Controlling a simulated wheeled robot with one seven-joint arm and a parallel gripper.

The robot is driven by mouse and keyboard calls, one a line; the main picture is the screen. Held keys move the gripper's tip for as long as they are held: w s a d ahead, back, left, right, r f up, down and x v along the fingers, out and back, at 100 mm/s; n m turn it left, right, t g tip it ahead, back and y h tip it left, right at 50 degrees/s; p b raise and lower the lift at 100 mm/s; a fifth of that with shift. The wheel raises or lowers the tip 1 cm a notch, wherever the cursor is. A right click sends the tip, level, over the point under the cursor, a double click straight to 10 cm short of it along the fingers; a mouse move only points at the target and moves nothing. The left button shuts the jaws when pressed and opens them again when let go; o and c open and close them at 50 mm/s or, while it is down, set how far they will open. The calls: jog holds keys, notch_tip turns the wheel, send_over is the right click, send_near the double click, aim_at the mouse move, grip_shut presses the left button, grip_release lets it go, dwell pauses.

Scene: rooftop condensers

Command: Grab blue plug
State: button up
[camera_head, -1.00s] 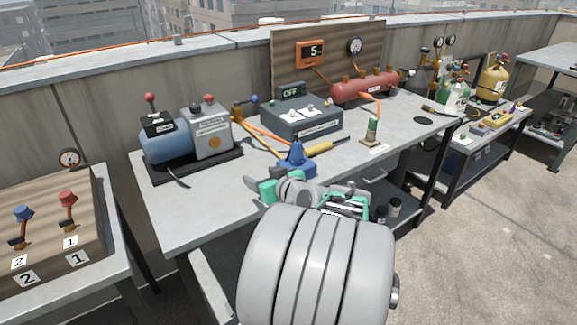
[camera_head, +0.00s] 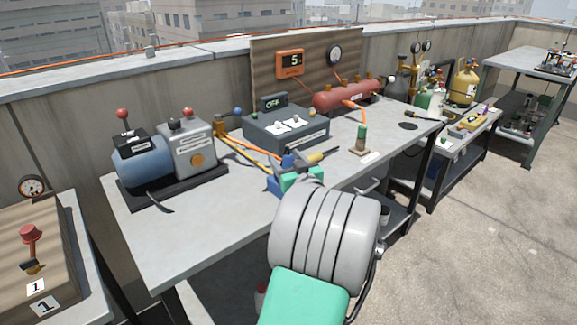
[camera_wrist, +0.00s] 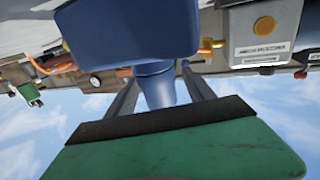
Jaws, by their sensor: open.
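The blue plug (camera_head: 288,160) stands near the front edge of the grey workbench (camera_head: 215,220), mostly hidden behind my gripper in the head view. In the wrist view, the tapered blue piece (camera_wrist: 155,88) shows between the two dark fingers, under a wide blue block (camera_wrist: 125,30). My gripper (camera_head: 298,176) is at the blue plug. In the wrist view, my gripper (camera_wrist: 160,92) is open, with one finger on each side of the tapered piece. I cannot tell whether either finger touches it.
A blue-and-grey pump unit (camera_head: 165,160) stands left. A grey box with an OFF display (camera_head: 285,128) and a red tank (camera_head: 347,96) stand behind. A green-topped piece (camera_head: 362,136) is on the right. Orange and yellow hoses run close behind my gripper. The front-left benchtop is clear.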

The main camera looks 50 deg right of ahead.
jog(key=shift+w+d, duration=0.15)
jog(key=shift+w, duration=0.15)
grip_shut()
dwell(0.5)
